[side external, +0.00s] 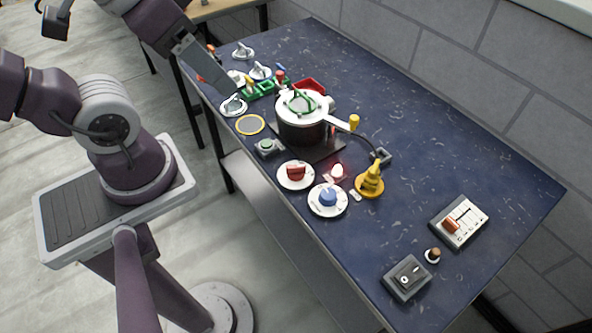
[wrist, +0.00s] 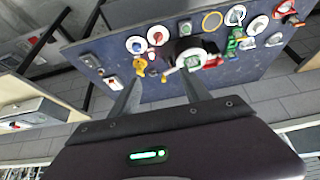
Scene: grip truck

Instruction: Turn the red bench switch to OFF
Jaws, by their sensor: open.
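The red bench switch (side external: 296,172) is a red knob on a round white dial near the table's front edge, left of a blue knob (side external: 328,197) on a similar dial. The red switch also shows in the wrist view (wrist: 158,37), small, beside the blue one. Its markings are too small to read. My gripper (wrist: 160,78) is open and empty in the wrist view, its fingers apart and well away from the switch. In the side view my arm is at the upper left, and the fingertips cannot be made out.
A pot (side external: 301,125) with a white handle stands behind the red switch. A small glowing red lamp (side external: 337,171) and a yellow object (side external: 370,180) are to its right. A rocker switch box (side external: 407,277) and a lever box (side external: 459,222) sit further right. The table's right middle is clear.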

